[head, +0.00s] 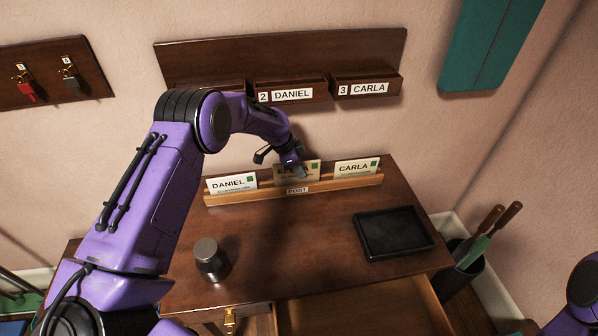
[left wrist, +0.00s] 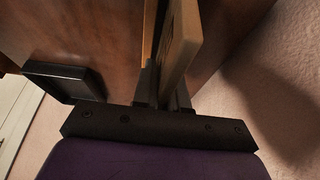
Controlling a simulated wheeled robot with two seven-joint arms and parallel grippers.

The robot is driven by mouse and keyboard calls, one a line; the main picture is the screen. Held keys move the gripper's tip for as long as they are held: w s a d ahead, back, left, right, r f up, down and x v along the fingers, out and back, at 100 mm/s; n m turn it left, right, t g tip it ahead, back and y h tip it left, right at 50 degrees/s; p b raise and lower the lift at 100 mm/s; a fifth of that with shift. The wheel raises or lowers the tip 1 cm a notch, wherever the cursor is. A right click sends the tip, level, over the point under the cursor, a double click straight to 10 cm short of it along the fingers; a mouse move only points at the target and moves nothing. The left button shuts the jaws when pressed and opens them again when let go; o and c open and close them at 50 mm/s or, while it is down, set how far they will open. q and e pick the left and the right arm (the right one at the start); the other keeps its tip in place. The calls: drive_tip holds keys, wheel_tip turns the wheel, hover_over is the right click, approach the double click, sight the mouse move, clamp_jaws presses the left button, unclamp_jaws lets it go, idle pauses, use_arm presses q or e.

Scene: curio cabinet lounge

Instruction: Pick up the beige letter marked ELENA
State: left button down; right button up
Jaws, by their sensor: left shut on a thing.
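The beige letter (head: 312,167) stands in the wooden post rack (head: 240,195), between the DANIEL letter (head: 232,183) and the CARLA letter (head: 356,168). Its name is mostly covered by my left gripper (head: 293,167); only the first letter or so and a green stamp show. My left gripper is shut on this letter from above. In the left wrist view the letter (left wrist: 181,40) runs between the two fingers (left wrist: 165,95), with the rack's wood close beside it. Whether the letter's lower edge is still in the rack is hard to tell. My right gripper is out of view.
A black tray (head: 394,233) lies on the desk to the right, and a dark metal pot (head: 211,260) stands front left. Wall slots (head: 291,84) marked DANIEL and CARLA hang above the rack. A drawer (head: 365,308) is open at the front.

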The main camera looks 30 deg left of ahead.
use_arm(q)
wheel_tip(320, 180, up, 26)
drive_tip(key=p, duration=1.1)
drive_tip(key=shift+s+p, duration=0.1)
drive_tip(key=shift+p, duration=0.25)
drive_tip(key=shift+d+f, duration=0.1)
drive_tip(key=shift+f, duration=0.05)
